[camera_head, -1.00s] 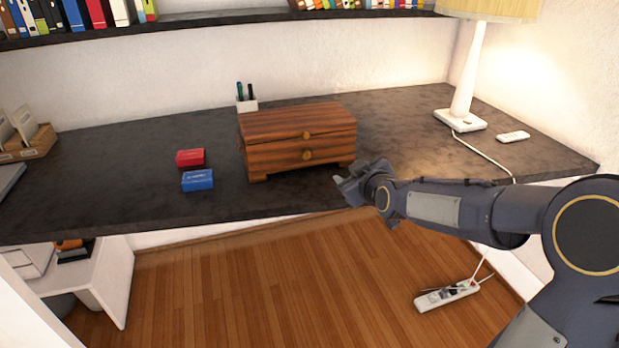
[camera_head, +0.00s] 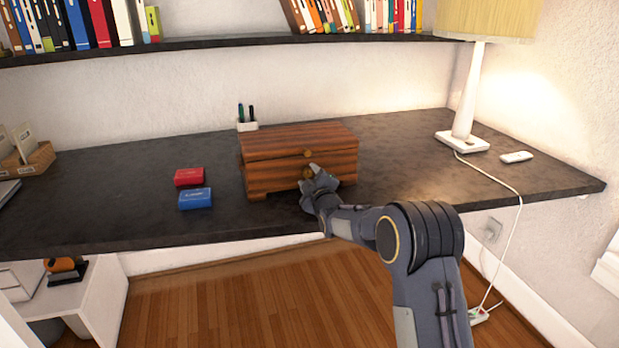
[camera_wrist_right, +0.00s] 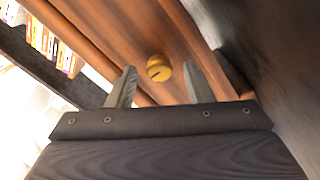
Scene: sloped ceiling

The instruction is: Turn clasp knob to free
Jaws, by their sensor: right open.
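A wooden chest (camera_head: 270,165) with striped grain stands on the dark desk, its front towards me. My right gripper (camera_head: 312,172) is at the chest's front, close to the lower knob. In the right wrist view, the two fingers stand apart, with a brass knob (camera_wrist_right: 158,68) showing between and just beyond their tips. A dark slot shows on that knob's face. I cannot tell whether the fingers touch it. My left gripper is not in view.
A red box (camera_head: 188,177) and a blue box (camera_head: 195,198) lie on the desk left of the chest. A pen holder (camera_head: 247,126) stands behind it. The desk's front left is clear.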

